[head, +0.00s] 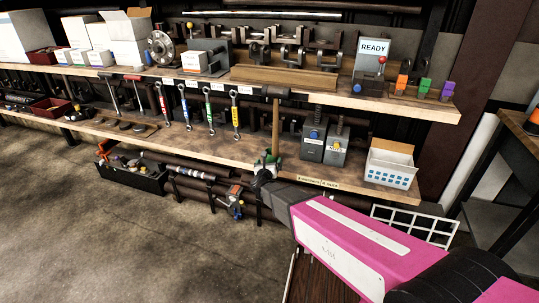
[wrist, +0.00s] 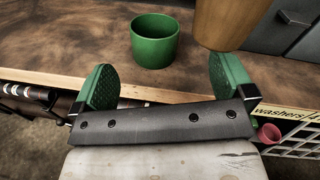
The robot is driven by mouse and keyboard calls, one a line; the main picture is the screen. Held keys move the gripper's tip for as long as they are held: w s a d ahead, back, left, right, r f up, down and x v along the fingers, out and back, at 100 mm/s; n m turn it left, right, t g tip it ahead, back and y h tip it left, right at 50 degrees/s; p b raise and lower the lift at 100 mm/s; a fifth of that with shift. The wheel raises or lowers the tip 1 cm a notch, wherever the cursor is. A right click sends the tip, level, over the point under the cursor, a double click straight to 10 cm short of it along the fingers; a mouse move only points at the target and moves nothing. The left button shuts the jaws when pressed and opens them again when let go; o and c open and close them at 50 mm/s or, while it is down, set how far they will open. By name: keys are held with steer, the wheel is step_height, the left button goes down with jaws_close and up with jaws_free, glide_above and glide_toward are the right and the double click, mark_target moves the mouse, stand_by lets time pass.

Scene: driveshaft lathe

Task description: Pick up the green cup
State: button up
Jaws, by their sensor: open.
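The green cup (wrist: 155,42) stands upright on the wooden shelf in the wrist view, near the shelf's front edge. My gripper (wrist: 165,75) is open, with one green pad to each side and nothing between them. The cup is just beyond the fingertips, roughly centred between them, and I see no contact. In the head view my gripper (head: 266,160) reaches the front of the lower shelf. There I cannot clearly tell the cup from the green pads.
A wooden handle (wrist: 224,22) rises close to the right of the cup. Grey boxes (head: 324,142) and a white basket (head: 390,165) stand farther right on the lower shelf (head: 232,150). Hanging wrenches (head: 209,108) are to the left. A white rack (head: 415,226) is below.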

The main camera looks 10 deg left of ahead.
mark_target(271, 152)
steer(key=w+m, duration=0.1)
steer(key=w, duration=0.2)
steer(key=w+a+m+h, duration=0.1)
steer(key=w, duration=0.2)
steer(key=w+f+m+h, duration=0.1)
steer(key=w+m, duration=0.1)
steer(key=w, duration=0.2)
steer(key=shift+a, duration=0.2)
steer(key=shift+s, duration=0.1)
steer(key=c, duration=0.9)
